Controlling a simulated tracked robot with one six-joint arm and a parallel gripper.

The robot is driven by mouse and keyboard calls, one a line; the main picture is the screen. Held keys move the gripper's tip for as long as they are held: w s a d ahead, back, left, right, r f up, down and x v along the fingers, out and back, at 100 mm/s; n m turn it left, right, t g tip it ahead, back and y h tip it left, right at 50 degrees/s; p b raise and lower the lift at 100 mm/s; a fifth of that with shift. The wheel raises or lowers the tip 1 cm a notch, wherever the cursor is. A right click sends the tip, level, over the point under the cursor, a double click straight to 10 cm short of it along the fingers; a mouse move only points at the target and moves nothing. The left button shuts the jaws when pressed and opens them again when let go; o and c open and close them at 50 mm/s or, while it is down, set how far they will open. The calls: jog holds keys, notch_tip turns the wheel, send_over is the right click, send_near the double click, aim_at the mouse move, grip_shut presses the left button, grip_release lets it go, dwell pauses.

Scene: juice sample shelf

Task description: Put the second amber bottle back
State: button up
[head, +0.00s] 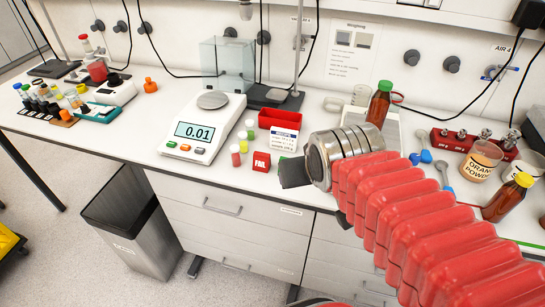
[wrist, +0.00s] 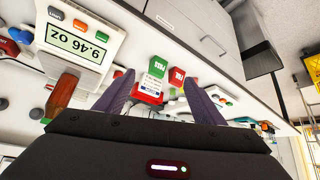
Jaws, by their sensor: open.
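One amber bottle with a green cap (head: 380,103) stands upright at or on a pale scale, behind my arm in the head view. Another amber bottle with a yellow cap (head: 510,195) stands near the bench's right front. Which is the second one I cannot tell. A brown bottle-like shape (wrist: 62,95) shows beside a scale reading 9.46 oz (wrist: 80,38) in the wrist view.
A white scale (head: 203,128) reads 0.01. Near my gripper are a red FAIL block (head: 262,161), a red tray (head: 279,119) and small capped vials. An orange powder jar (head: 480,162), blue scoops and a red weight rack (head: 462,141) crowd the right. Drawers (head: 230,207) are below.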

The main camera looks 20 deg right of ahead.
jog(key=s+a+n+g+y, duration=0.1)
jog(key=s+a, duration=0.4)
jog(key=s, duration=0.1)
jog(key=shift+g, duration=0.3)
jog(key=shift+o, duration=0.3)
jog(key=shift+c, duration=0.6)
